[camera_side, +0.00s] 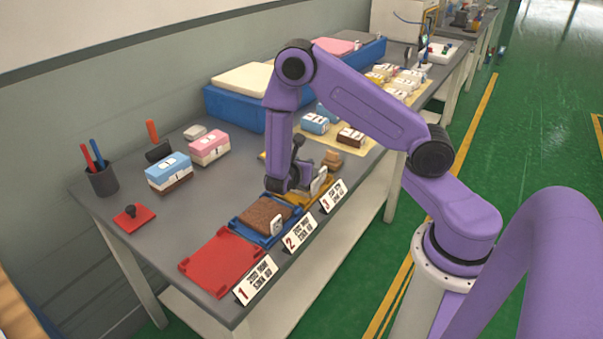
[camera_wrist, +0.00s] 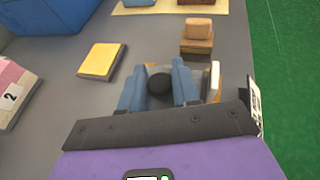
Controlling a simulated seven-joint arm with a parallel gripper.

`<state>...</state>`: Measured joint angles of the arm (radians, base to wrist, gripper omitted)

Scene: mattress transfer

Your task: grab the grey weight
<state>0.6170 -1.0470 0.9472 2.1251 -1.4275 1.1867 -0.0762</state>
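My gripper (camera_side: 290,185) is low over the yellow tray (camera_side: 305,192) by the number 3 sign in the side view. In the wrist view its two blue-grey fingers (camera_wrist: 158,83) stand apart, pointing down. A dark round knob (camera_wrist: 160,84) lies between them; it looks like the top of the grey weight. The weight's body is mostly hidden by the fingers and the wrist. I see no clear grip on it, and cannot tell whether a finger touches it.
A brown block sits in the blue tray (camera_side: 262,238), left of my gripper. The red tray (camera_side: 222,262) is empty. Number signs stand along the front edge. Brown wooden blocks (camera_wrist: 198,36) and a yellow pad (camera_wrist: 103,60) lie beyond the fingers. A blue bin (camera_side: 232,108) stands at the back.

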